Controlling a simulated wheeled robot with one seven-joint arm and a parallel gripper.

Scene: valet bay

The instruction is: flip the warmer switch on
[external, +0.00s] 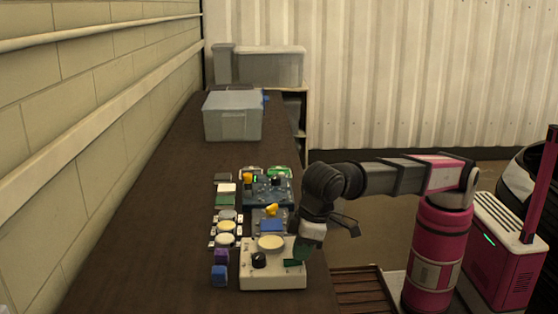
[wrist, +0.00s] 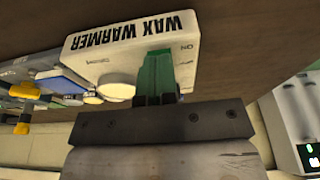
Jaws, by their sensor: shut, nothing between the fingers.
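The wax warmer (external: 275,281) is a cream box at the near end of the bench, with a black knob (external: 259,260) and a round pale top (external: 271,242). In the wrist view the warmer (wrist: 85,42) shows its dark "WAX WARMER" lettering and a small "ON" mark. My gripper (external: 294,262) is at the right side of the warmer's top. Its green fingers (wrist: 156,62) are shut with nothing between them, close to the "ON" mark. I cannot tell whether they touch the warmer. The switch itself is not clearly visible; the fingers cover that area.
Behind the warmer stand a blue device with a yellow part (external: 271,210) and a dark-blue unit (external: 270,190). Round tins (external: 226,239) and small blocks (external: 219,275) line the left. A grey bin (external: 233,117) stands farther back. Bench between bin and devices is clear.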

